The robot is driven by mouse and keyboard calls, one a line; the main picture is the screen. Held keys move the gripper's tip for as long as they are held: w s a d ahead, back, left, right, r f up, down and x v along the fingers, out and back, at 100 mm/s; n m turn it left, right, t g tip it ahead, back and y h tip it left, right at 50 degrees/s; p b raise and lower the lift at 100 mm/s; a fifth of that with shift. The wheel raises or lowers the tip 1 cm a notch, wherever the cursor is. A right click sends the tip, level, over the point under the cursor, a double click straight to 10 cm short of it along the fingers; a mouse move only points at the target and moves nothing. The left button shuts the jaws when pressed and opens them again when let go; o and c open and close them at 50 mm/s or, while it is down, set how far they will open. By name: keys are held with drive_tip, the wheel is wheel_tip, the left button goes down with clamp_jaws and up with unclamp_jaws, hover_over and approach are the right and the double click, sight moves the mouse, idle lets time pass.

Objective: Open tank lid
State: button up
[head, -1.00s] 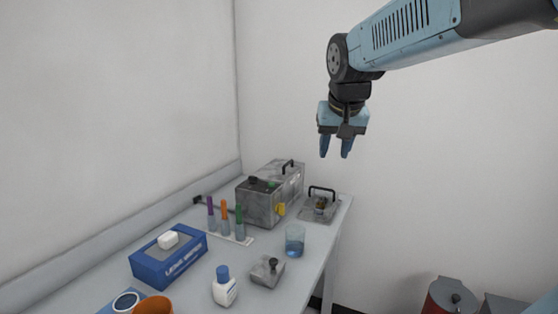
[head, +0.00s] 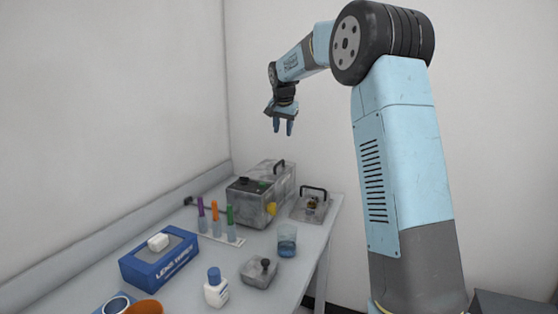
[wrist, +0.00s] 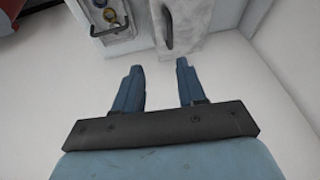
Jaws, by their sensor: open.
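A mottled grey metal box (head: 262,205) stands at the back of the bench. It has a black handle (head: 280,166) on its far top part, a dark knob and green piece on its near top, and a yellow part on its side. I cannot tell which part is the tank lid. My gripper (head: 283,131) is open and empty, pointing down in the air above the box's far end, apart from it. In the wrist view, both fingers (wrist: 160,68) are spread, and the box's handle (wrist: 168,28) shows beyond them at the top.
Right of the box lies a grey plate (head: 297,209) with a black handle, close to the bench edge. Nearer are tubes in a rack (head: 239,241), a beaker (head: 287,243), a knobbed grey block (head: 257,275), a white bottle (head: 215,291) and a blue box (head: 136,270).

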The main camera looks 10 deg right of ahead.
approach(280, 162)
drive_tip(key=shift+m, duration=0.4)
drive_tip(key=x, duration=0.8)
drive_tip(key=shift+w, duration=0.2)
drive_tip(key=shift+c, duration=0.4)
clamp_jaws()
